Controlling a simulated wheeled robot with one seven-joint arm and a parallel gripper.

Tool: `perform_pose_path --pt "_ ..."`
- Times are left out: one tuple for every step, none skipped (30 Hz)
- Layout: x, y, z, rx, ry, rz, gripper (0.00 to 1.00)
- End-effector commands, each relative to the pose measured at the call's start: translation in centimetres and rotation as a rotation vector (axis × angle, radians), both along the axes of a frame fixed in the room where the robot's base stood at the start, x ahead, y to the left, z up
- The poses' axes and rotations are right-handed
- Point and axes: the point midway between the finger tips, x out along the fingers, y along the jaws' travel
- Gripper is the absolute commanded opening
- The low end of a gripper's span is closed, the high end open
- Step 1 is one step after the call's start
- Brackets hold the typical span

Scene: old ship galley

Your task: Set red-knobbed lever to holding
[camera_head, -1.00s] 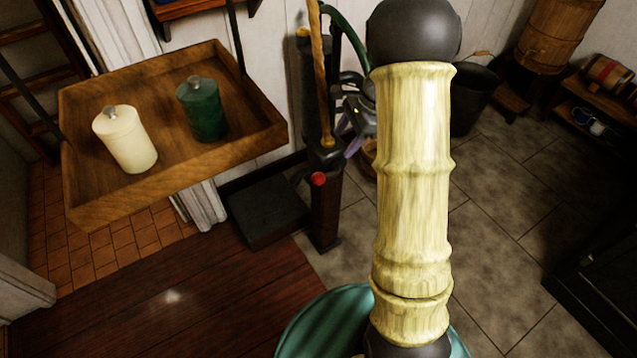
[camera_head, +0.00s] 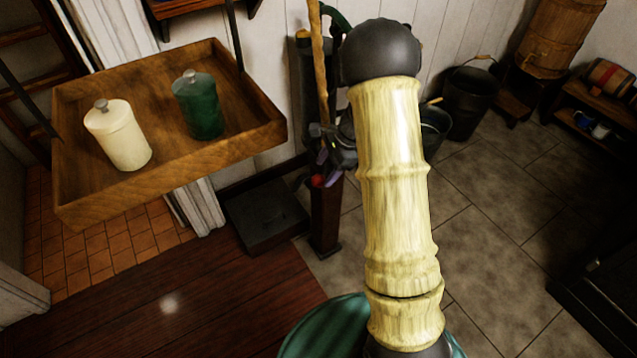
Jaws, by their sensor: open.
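The red knob (camera_head: 317,181) of the lever shows as a small red spot on the left of a dark upright post (camera_head: 325,220), partly covered by my gripper. My gripper (camera_head: 327,169) is small and dark with purple fingers. It is open and right at the knob in the picture; I cannot tell whether it touches it. The lever's arm and any position marks are hidden or too small to read. My pale, bamboo-like arm stands in front, to the right of the post.
A wooden pole (camera_head: 320,60) rises above the post. A hanging wooden tray (camera_head: 165,178) with a cream canister (camera_head: 118,135) and a green canister (camera_head: 198,105) is at left. A dark low box (camera_head: 265,218) stands beside the post. Buckets (camera_head: 468,102) stand behind; the tiled floor (camera_head: 510,215) at right is clear.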

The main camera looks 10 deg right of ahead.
Motion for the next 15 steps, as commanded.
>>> perform_pose_path --pt "0.0 0.4 -1.2 0.0 0.003 0.001 0.58" --pt "0.1 0.6 -1.7 0.0 0.003 0.001 0.58" --pt "0.1 0.8 -2.3 0.0 0.002 0.001 0.58" --pt "0.2 1.0 -2.8 0.0 0.002 0.001 0.58" --pt "0.2 1.2 -3.3 0.0 0.003 0.001 0.58" --pt "0.3 1.5 -3.8 -0.001 0.002 0.001 0.58" --pt "0.3 1.6 -4.1 0.0 0.002 0.001 0.58" --pt "0.4 1.8 -4.4 0.0 0.001 0.0 0.58" --pt "0.4 1.9 -4.8 0.0 0.001 0.0 0.58" --pt "0.4 2.0 -5.0 0.0 0.001 0.001 0.58" --pt "0.4 2.1 -5.1 -0.001 0.0 0.001 0.58" --pt "0.4 2.2 -5.3 -0.001 0.0 0.001 0.58" --pt "0.5 2.2 -5.3 -0.001 0.0 0.001 0.58" --pt "0.5 2.2 -5.4 -0.001 0.0 0.001 0.58" --pt "0.5 2.2 -5.4 -0.001 0.0 0.0 0.58"
